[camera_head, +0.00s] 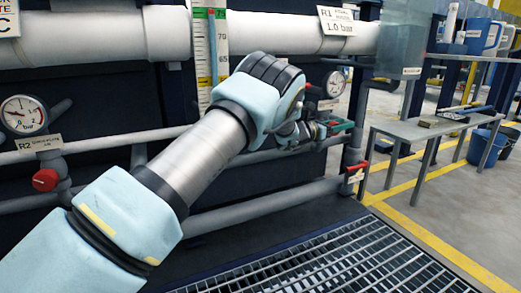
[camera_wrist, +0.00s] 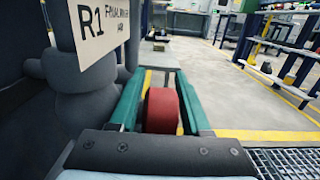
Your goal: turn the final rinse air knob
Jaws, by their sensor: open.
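The red final rinse air knob (camera_wrist: 161,112) sits between the two green fingers of my gripper (camera_wrist: 160,74) in the wrist view. Dark gaps show on both sides of it, so the fingers look open around it, not closed on it. The R1 final rinse air label (camera_wrist: 98,27) is at the upper left of that view. In the head view my gripper (camera_head: 335,128) is at the pipework below the R1 gauge (camera_head: 333,84). My forearm and wrist hide most of the gripper there, and I cannot make out the knob.
A similar red R2 knob (camera_head: 45,180) with its gauge (camera_head: 23,115) is at the left. A red-handled valve (camera_head: 357,168) sits low on the pipe right of my gripper. A grey bench (camera_head: 425,130) and blue bucket (camera_head: 486,146) stand at right. Floor grating (camera_head: 330,265) lies below.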

